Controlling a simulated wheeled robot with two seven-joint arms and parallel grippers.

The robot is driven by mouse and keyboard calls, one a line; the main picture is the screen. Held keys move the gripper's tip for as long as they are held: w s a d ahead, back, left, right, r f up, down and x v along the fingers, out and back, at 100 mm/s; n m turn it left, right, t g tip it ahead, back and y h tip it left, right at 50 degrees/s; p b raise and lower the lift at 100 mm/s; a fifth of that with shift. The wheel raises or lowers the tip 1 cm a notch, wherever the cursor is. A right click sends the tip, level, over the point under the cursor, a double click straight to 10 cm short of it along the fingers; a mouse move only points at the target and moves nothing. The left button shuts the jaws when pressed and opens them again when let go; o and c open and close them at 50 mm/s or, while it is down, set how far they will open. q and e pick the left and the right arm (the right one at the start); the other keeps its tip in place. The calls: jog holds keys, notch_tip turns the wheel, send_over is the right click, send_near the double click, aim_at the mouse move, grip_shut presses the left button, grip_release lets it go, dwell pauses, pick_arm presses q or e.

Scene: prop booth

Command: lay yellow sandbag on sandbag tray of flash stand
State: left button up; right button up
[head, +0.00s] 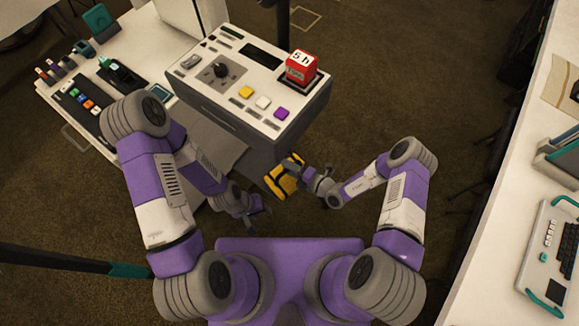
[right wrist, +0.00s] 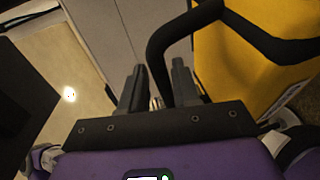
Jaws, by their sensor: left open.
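The yellow sandbag (head: 281,183) with black straps is in the middle of the head view, beside the front right corner of the grey console. In the right wrist view the yellow sandbag (right wrist: 225,60) fills the upper right, and its black strap handle runs down between my fingers. My right gripper (head: 308,174) is shut on that handle, with its fingers (right wrist: 158,85) close on either side. I cannot tell whether the bag hangs free or touches something. My left gripper (head: 260,211) is open and empty, below and left of the bag. I cannot make out the flash stand's tray.
The console (head: 225,85) with coloured buttons and a red block (head: 301,66) stands just beyond the bag. A white table (head: 150,55) with small gear is at the left. Another white table (head: 490,240) runs along the right. Brown floor (head: 410,80) between them is open.

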jog(key=shift+o, duration=1.1)
jog(key=shift+r, duration=0.1)
jog(key=shift+r, duration=0.1)
